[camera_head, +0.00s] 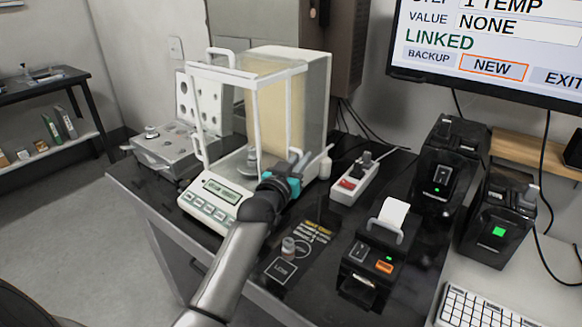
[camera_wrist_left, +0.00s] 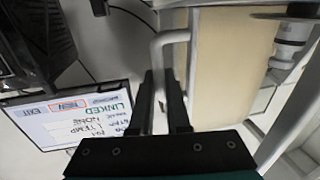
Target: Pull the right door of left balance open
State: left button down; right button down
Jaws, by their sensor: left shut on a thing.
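The left balance (camera_head: 225,185) is a white weighing instrument with a tall clear draft shield on the black table. My left gripper (camera_head: 298,160) is at the right side of the shield, low down, and hides part of that side. In the left wrist view my left gripper (camera_wrist_left: 165,95) has its two dark fingers shut on the white looped handle (camera_wrist_left: 157,50) of the right door. How far the right door stands open is hard to tell. A metal weight (camera_wrist_left: 292,38) stands inside the chamber. My right gripper is not in view.
A printer (camera_head: 372,255), two black devices and a monitor (camera_head: 490,50) are further right. A case with round holes (camera_head: 190,105) stands behind left.

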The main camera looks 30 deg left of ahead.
pick_arm(q)
jog(key=w+b, duration=0.1)
jog(key=w, duration=0.5)
jog(key=shift+d, duration=0.25)
jog(key=c, duration=1.2)
grip_release()
jog(key=shift+f, duration=0.1)
jog(key=shift+o, duration=0.2)
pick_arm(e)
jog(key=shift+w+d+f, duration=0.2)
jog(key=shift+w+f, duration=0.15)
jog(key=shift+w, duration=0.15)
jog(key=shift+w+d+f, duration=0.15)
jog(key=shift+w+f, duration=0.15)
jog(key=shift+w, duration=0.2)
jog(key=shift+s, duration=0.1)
pick_arm(q)
jog(key=shift+s, duration=0.15)
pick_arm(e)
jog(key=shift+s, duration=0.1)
